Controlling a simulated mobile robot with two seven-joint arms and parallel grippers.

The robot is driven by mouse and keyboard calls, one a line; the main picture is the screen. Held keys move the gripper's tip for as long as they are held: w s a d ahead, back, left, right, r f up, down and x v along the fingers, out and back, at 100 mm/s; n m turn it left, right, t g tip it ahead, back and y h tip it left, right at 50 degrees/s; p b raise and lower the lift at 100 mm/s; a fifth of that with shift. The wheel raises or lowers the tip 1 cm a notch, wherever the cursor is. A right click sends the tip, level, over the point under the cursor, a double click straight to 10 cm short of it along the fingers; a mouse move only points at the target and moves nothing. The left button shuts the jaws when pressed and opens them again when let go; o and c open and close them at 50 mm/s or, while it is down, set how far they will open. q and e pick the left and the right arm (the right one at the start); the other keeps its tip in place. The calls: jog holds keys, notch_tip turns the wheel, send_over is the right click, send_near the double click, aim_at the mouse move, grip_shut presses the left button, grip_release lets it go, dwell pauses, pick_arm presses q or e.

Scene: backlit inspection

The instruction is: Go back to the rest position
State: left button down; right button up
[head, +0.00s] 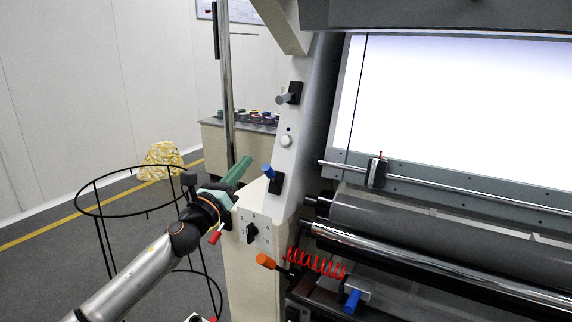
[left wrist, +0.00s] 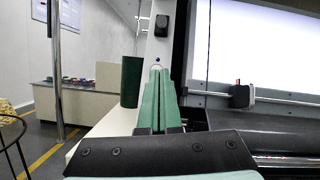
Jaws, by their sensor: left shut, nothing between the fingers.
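My left gripper (head: 238,170) is in front of the machine's pale side post, near its control knobs. In the left wrist view its two green fingers (left wrist: 159,100) lie together, shut and empty. A blue knob (head: 268,171) on the post is just right of the fingertips in the head view. A dark green cylinder (left wrist: 131,82) stands just left of the fingers in the left wrist view; whether they touch it I cannot tell. My right gripper is not in either view.
A black wire hoop stand (head: 97,212) is beside my left arm. The machine has a bright backlit panel (head: 450,110), dark rollers (head: 430,232) and a red coiled cord (head: 318,264). A yellow patterned bag (head: 160,160) and a counter (head: 212,138) are behind.

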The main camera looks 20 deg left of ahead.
pick_arm(q)
jog(key=s+d+f+n+g+y, duration=0.25)
jog(key=s+f+n, duration=0.25)
jog(key=f+n, duration=0.25)
jog(key=s+d+f+n+g+y, duration=0.1)
jog(key=s+d+f+n+g, duration=0.2)
jog(key=f+n, duration=0.5)
jog(key=s+d+f+n+g+y, duration=0.1)
jog(key=s+f+n+g+y, duration=0.15)
jog(key=s+f+n, duration=0.55)
jog(key=s+d+f+n+g+h, duration=0.1)
jog(key=s+d+f+n+g, duration=0.2)
jog(key=s+f, duration=0.35)
jog(key=s+d+f+n+g+h, duration=0.2)
jog(key=s+f+n+g, duration=0.15)
jog(key=s, duration=0.55)
jog(key=s+d+f+n+g+h, duration=0.1)
jog(key=s+d+f+n+g, duration=0.25)
jog(key=s, duration=0.45)
jog(key=w+d+f+t+h, duration=0.1)
jog(key=w+f+t, duration=0.1)
jog(key=f, duration=0.3)
jog(key=w+d+f+t+h, duration=0.1)
jog(key=w+d+f+t, duration=0.1)
jog(key=f, duration=0.4)
jog(key=shift+d+m+t, duration=0.25)
jog(key=shift+m+t, duration=0.1)
jog(key=shift+t, duration=0.35)
